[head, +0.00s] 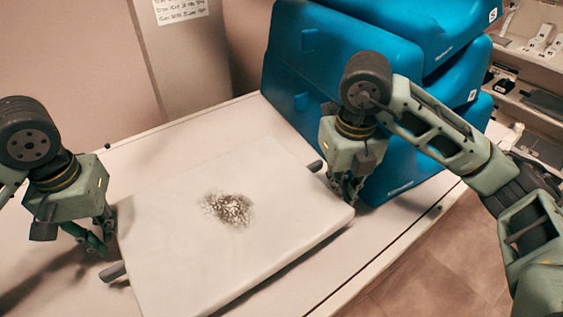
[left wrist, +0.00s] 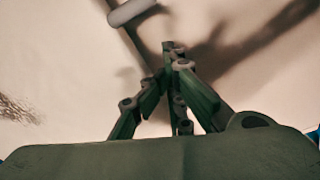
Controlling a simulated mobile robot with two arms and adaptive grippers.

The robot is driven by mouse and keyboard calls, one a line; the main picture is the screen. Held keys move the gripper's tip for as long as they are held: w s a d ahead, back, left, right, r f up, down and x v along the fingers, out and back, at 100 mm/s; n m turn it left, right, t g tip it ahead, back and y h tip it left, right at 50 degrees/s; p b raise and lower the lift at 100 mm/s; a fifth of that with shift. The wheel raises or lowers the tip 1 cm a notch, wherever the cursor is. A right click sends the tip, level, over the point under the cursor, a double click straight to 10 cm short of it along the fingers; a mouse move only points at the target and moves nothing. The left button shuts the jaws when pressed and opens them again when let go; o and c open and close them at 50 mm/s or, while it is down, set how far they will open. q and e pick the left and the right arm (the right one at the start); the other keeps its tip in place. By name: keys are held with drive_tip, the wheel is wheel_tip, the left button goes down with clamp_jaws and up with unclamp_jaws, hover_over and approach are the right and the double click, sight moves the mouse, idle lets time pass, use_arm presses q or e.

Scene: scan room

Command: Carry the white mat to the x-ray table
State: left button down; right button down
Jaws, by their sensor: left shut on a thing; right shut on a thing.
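The white mat (head: 180,255) is a thick flat slab with a dark speckled patch on top and a grey handle at each end, in the head view. It is over a long pale table (head: 228,118); I cannot tell whether it touches the top. My left gripper (head: 108,232) is shut on the mat's left edge, beside the left handle (head: 113,271). My right gripper (head: 346,192) is shut on the mat's right edge, near the right handle (head: 315,166). The left wrist view shows my left fingers (left wrist: 174,55) close together; their grip point is unclear.
Stacked blue cases (head: 300,75) stand on the table behind and right of the mat. Shelves (head: 535,110) with small items are at the far right. Floor (head: 430,265) shows beyond the table's right edge.

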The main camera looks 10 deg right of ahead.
sight(119, 259)
use_arm(q)
drive_tip(key=shift+d+f, duration=0.2)
drive_tip(key=shift+d, duration=0.05)
use_arm(e)
drive_tip(key=shift+w+a+f, duration=0.1)
drive_tip(key=shift+a+f, duration=0.05)
drive_tip(key=shift+a, duration=0.15)
